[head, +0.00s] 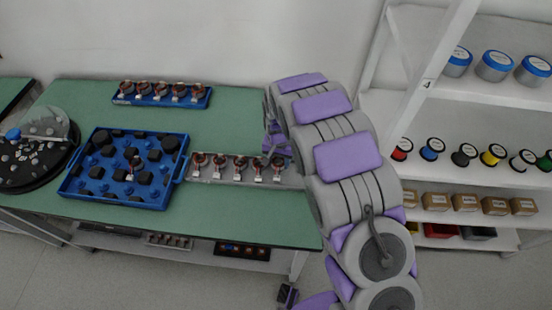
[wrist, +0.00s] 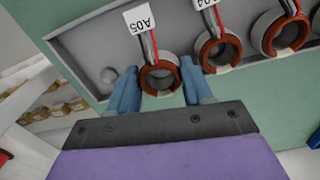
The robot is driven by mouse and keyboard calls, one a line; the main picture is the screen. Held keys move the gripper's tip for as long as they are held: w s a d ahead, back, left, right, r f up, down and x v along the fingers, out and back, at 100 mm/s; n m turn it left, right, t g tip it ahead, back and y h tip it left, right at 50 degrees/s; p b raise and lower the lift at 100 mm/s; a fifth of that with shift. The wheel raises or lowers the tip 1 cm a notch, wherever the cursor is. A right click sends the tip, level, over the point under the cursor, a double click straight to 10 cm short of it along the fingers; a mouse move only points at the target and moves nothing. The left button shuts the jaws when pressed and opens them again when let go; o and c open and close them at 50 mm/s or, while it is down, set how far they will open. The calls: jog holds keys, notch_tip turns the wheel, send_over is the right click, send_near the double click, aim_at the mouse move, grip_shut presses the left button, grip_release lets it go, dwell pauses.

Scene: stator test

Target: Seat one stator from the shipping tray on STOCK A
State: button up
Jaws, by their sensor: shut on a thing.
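My gripper (wrist: 160,82) is shut on a copper-and-grey ring-shaped stator (wrist: 160,65), with one blue finger on each side. The stator carries a white tag reading A05 and red and dark leads. It is at the grey tray (wrist: 75,45); whether it is seated or lifted slightly I cannot tell. Beside it are two more stators, one tagged A04 (wrist: 218,45). In the head view the grey tray (head: 205,180) holds a row of several stators, and my arm covers its right end. No STOCK A label is legible.
A blue rack (head: 120,101) with several stators stands at the table's back. A blue tray (head: 75,183) of black parts and one stator lies left of the grey tray. A round dark stand (head: 55,172) is at far left. Shelves (head: 470,95) stand right. Green table (head: 235,112) is bare between racks.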

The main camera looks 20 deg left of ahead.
jog(key=shift+d+f, duration=0.1)
jog(key=shift+d, duration=0.6)
jog(key=shift+s+d+f, duration=0.1)
jog(key=shift+d+f, duration=0.1)
jog(key=shift+a+f, duration=0.15)
jog(key=shift+f, duration=0.05)
jog(key=shift+c, duration=1)
jog(key=shift+a+f, duration=0.2)
jog(key=shift+a, duration=0.3)
jog(key=shift+d+r, duration=0.15)
jog(key=shift+d, duration=0.9)
jog(key=shift+a, duration=0.15)
